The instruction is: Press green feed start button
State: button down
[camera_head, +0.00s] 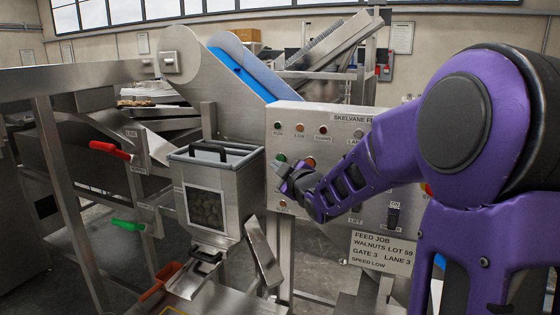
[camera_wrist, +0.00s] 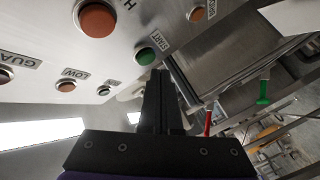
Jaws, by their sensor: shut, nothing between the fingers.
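The green START button (camera_wrist: 146,56) sits on the grey control panel in the wrist view, and also shows at the panel's left side in the head view (camera_head: 281,157). My gripper (camera_wrist: 160,74) is shut and empty. Its dark fingertips point at the panel, just below and slightly right of the green button in the wrist view. In the head view my gripper (camera_head: 280,167) is right at the button, partly covering the area below it. I cannot tell whether the fingertips touch the panel.
A large orange-red button (camera_wrist: 97,20) is beside the green one. Small indicator lamps (camera_head: 300,127) line the panel's top. A steel hopper (camera_head: 240,185) stands left of the panel. Red (camera_head: 110,149) and green (camera_head: 127,224) handles are farther left. A feed job sign (camera_head: 381,252) hangs below the panel.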

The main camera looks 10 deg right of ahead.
jog(key=shift+w, duration=0.15)
dwell(0.4)
jog(key=shift+w+d, duration=0.2)
jog(key=shift+d, duration=0.05)
jog(key=shift+w+d, duration=0.25)
jog(key=shift+w, duration=0.1)
dwell(0.7)
dwell(0.3)
jog(key=shift+s+a+b, duration=0.5)
jog(key=shift+s+b, duration=0.1)
jog(key=shift+s, duration=0.1)
jog(key=s+a+b, duration=0.1)
jog(key=s, duration=0.1)
jog(key=s+a, duration=0.2)
jog(key=shift+b, duration=0.35)
jog(key=shift+d, duration=0.1)
dwell(0.4)
